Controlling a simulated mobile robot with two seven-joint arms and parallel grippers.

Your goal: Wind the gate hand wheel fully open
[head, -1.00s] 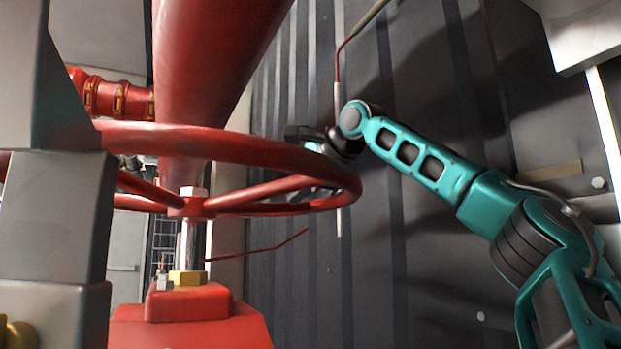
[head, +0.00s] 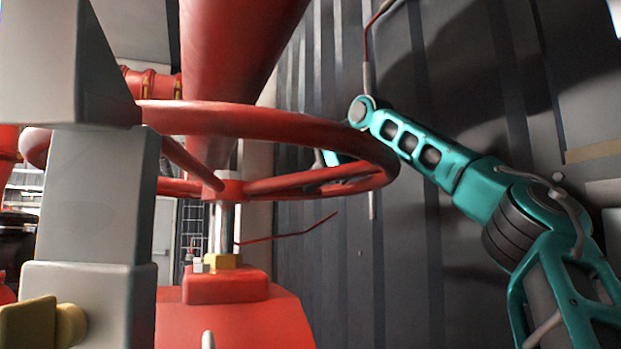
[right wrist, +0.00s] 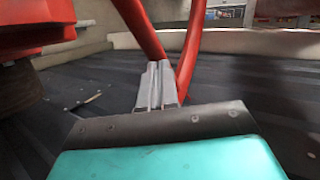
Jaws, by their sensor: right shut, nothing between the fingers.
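The red hand wheel (head: 300,124) lies roughly level on a shiny stem (head: 222,228) above a red valve body (head: 228,287). Its spokes meet at a red hub. My right arm comes in from the right, and its wrist is at the wheel's right rim. In the head view the right gripper is mostly hidden behind the rim. In the right wrist view the right gripper (right wrist: 158,82) is shut, with nothing between its fingers. Its tips are close to red wheel bars (right wrist: 188,55); I cannot tell if they touch. My left gripper is not in view.
A grey block-shaped post (head: 95,195) with a yellow knob (head: 70,324) stands in front and hides the wheel's left part. A thick red pipe (head: 235,60) rises behind the wheel. A dark corrugated wall (head: 450,90) stands at the right, with a thin rod on it.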

